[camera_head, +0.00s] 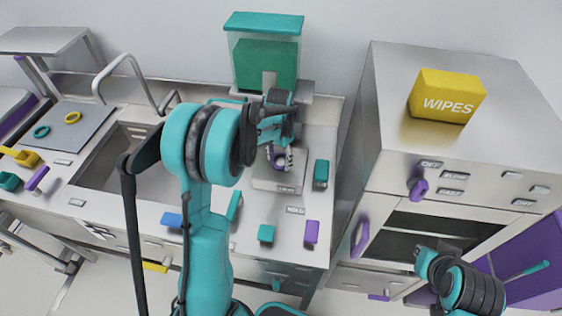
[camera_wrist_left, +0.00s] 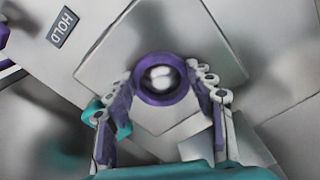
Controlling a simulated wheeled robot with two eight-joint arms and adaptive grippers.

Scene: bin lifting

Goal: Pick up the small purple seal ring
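The small purple seal ring (camera_head: 281,161) is at the flat metal plate (camera_head: 277,184) on the right part of the counter. In the left wrist view the ring (camera_wrist_left: 137,88) surrounds a shiny grey round centre; I cannot tell if that is a post. My left gripper (camera_wrist_left: 160,78) reaches down over the plate, its fingers spread on either side of the ring and very close to it. It also shows in the head view (camera_head: 279,152). Contact with the ring is not clear. Part of my right arm shows at the lower right; its fingers do not show.
A teal block (camera_head: 321,173) stands right of the plate. Other teal and purple blocks (camera_head: 311,232) lie near the counter's front edge. A teal-topped container (camera_head: 263,52) stands behind. A sink (camera_head: 125,160) is left, and a yellow wipes box (camera_head: 446,96) sits on the right cabinet.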

